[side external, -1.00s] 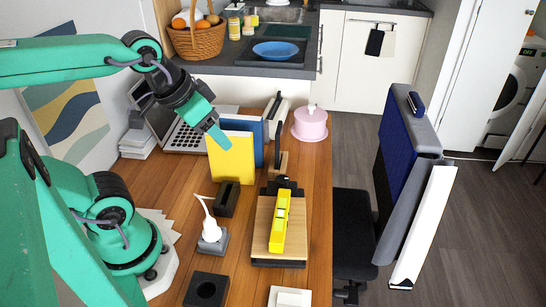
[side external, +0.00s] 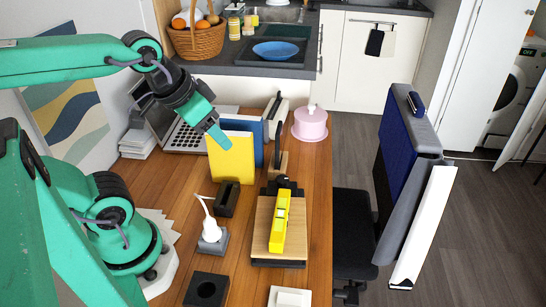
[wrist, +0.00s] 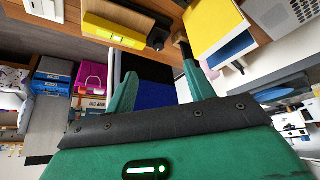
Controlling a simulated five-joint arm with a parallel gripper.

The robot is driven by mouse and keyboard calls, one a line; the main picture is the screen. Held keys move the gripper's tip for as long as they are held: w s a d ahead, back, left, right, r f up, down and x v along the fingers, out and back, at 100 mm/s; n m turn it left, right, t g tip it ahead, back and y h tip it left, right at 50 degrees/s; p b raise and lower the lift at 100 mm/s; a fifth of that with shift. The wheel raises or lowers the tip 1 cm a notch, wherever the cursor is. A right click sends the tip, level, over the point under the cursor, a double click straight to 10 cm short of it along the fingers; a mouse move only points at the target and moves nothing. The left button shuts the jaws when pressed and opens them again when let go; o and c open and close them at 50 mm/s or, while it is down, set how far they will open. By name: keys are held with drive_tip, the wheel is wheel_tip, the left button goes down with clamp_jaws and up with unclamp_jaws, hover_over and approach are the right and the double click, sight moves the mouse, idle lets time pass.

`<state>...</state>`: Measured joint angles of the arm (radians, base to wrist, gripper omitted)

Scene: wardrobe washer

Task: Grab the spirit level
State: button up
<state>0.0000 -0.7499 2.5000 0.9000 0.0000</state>
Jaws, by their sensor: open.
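The yellow spirit level (side external: 279,226) lies on a wooden board (side external: 262,222) on the table, roughly lengthwise to the picture. In the wrist view the spirit level (wrist: 114,31) shows near the top, left of centre. My gripper (side external: 222,137) is up and to the left of it, in front of the yellow upright folder (side external: 232,160). In the wrist view my gripper (wrist: 158,82) has its two green fingers apart with nothing between them. Whether the gripper touches the folder cannot be told.
A blue folder (side external: 245,125) stands behind the yellow one, near a laptop (side external: 185,137). A black holder (side external: 227,199), a white bottle-like item (side external: 210,231) and a black block (side external: 206,290) stand left of the board. A pink lidded container (side external: 310,125) is at the back right.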

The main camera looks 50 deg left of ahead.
idle(0.8)
drive_tip(key=n+g, duration=0.6)
drive_tip(key=n, duration=0.3)
hover_over(281, 214)
wheel_tip(281, 214, down, 12)
drive_tip(key=shift+a+f, duration=0.1)
drive_tip(key=shift+f, duration=1.2)
drive_tip(key=shift+f, duration=2.6)
drive_tip(key=shift+c, duration=0.4)
drive_tip(key=c, duration=1)
